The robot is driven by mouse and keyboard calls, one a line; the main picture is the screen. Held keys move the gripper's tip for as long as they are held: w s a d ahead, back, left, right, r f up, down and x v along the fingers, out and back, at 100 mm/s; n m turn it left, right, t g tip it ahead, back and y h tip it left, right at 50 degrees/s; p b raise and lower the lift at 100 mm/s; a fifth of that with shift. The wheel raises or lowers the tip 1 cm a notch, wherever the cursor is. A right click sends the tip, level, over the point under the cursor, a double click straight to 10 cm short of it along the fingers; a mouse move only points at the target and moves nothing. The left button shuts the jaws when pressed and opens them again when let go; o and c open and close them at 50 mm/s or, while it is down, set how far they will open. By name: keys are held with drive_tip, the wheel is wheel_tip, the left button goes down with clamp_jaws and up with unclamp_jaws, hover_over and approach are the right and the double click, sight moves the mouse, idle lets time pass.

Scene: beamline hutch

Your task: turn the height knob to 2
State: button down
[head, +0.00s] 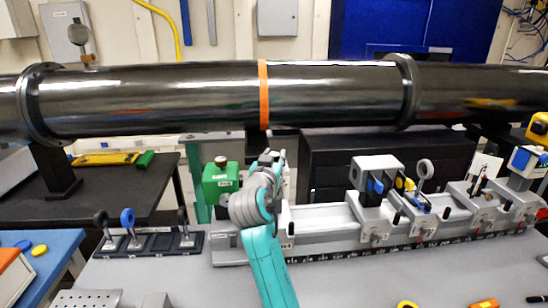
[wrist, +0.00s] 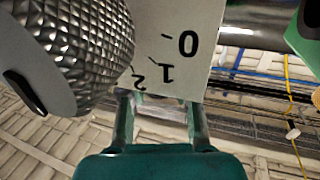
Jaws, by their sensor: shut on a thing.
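The height knob (wrist: 88,45), a large knurled grey knob, fills the upper left of the wrist view. Its grey end bears a black mark (wrist: 25,92). My teal gripper (wrist: 160,110) comes up from below, right of the knob. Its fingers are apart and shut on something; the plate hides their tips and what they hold. In the head view my gripper (head: 268,162) is at the rail's left end, beside a green box (head: 220,180).
A large dark beam pipe (head: 330,97) with an orange band spans the space above my gripper. The rail (head: 325,218) to the right carries several mounts. A tray (head: 150,244) with small holders lies to the left. The bench front has bare areas.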

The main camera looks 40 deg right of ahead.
drive_tip(key=shift+n+t+y, duration=1.1)
drive_tip(key=shift+t+y, duration=0.1)
drive_tip(key=shift+t, duration=0.1)
drive_tip(key=c, duration=0.8)
unclamp_jaws()
drive_tip(key=shift+s, duration=0.1)
drive_tip(key=v, duration=1.1)
drive_tip(key=shift+s+a, duration=0.25)
drive_tip(key=shift+s, duration=0.1)
